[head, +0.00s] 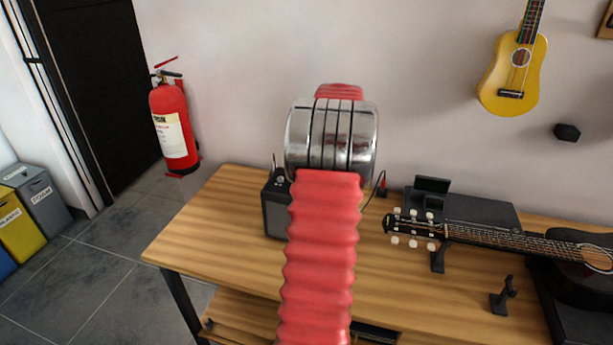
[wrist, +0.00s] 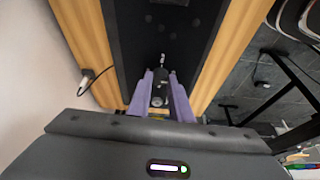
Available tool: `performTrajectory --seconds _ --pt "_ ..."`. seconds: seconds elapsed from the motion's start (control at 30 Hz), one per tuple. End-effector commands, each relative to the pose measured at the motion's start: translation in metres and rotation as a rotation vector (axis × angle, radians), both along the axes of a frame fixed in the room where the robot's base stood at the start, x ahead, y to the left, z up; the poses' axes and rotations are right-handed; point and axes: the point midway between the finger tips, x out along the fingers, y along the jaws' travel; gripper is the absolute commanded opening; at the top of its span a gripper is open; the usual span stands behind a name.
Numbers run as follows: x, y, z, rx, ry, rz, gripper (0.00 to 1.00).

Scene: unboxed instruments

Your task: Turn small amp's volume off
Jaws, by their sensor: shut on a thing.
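The small amp (head: 276,208) is a dark box on the left part of the wooden table, partly hidden behind my red arm in the head view. In the wrist view its black panel (wrist: 135,45) runs up the middle, with small controls along it. My gripper (wrist: 161,80) has its two purple fingers on either side of a small black knob (wrist: 158,92) and is shut on it. A small metallic piece shows just beyond the knob. The knob's exact setting cannot be read. My gripper's fingers are hidden in the head view.
The wooden table (head: 210,225) has bare wood left of the amp. A dark guitar (head: 510,241) rests on stands at the right, near a black case (head: 468,209). A cable with a plug (wrist: 88,75) lies beside the amp. A red extinguisher (head: 173,125) hangs on the wall.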

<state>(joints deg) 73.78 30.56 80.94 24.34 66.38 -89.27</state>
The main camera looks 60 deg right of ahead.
Motion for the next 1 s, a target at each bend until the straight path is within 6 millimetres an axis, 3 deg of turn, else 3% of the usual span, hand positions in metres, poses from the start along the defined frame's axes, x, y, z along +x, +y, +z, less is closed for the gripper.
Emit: performTrajectory --seconds 0.6,0.63,0.87,1.0 --pt "0.0003 -0.0016 0.0009 -0.004 -0.001 0.068 0.0" --pt "0.0002 -0.0016 0.0009 -0.004 0.0 0.067 0.19" --pt "0.0002 -0.0012 0.0004 -0.003 0.001 0.066 0.35" --pt "0.0002 -0.001 0.0003 -0.002 0.001 0.066 0.37"
